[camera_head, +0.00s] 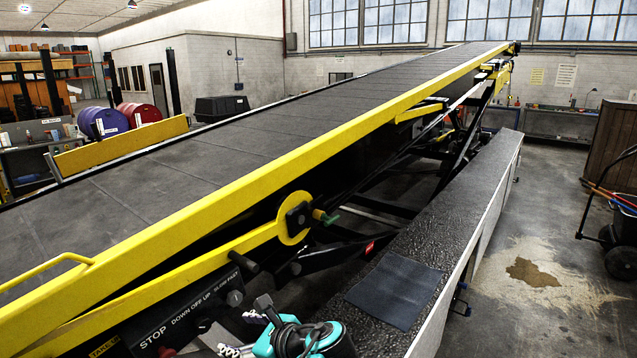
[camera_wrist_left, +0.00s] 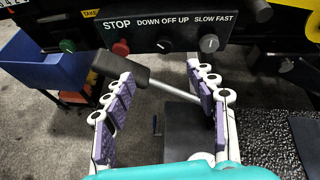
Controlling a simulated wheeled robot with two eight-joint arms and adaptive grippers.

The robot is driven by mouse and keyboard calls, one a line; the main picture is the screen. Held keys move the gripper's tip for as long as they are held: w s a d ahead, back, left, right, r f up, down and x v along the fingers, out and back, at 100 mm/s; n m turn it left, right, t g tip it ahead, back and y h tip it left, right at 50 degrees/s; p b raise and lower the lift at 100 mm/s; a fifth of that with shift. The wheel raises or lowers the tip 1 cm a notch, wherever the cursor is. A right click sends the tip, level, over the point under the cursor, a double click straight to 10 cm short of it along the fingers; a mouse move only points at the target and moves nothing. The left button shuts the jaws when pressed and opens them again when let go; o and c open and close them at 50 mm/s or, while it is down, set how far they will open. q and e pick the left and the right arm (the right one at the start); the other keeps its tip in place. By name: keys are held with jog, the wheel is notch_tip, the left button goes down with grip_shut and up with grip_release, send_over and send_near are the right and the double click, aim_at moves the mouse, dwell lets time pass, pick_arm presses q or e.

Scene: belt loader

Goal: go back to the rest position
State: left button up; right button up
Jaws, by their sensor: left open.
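My left gripper (camera_head: 240,334) is at the bottom of the head view, below the belt loader's control panel (camera_head: 185,310). In the left wrist view the gripper (camera_wrist_left: 160,74) shows two white fingers with purple pads, spread apart with nothing held between them. The panel (camera_wrist_left: 180,36) is just beyond the fingertips. It carries a red stop button (camera_wrist_left: 121,47), a down-off-up knob (camera_wrist_left: 164,45) and a slow-fast knob (camera_wrist_left: 209,43). A grey rod (camera_wrist_left: 172,89) with a black grip shows between the fingers; I cannot tell whether it touches them. My right gripper is not in view.
The yellow-edged conveyor belt (camera_head: 230,135) rises to the upper right. A dark textured deck (camera_head: 440,225) with a flat mat (camera_head: 395,290) lies right of my gripper. A blue bin (camera_wrist_left: 45,65) stands at left in the wrist view. Open floor with a stain (camera_head: 533,273) lies farther right.

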pick_arm(q)
jog(key=s+a+f+n+h, duration=0.3)
jog(key=s+f+n+h, duration=0.7)
jog(key=n, duration=1.2)
jog(key=s+f, duration=0.3)
jog(key=s, duration=0.2)
jog(key=shift+s+f, duration=0.15)
jog(key=shift+f, duration=0.1)
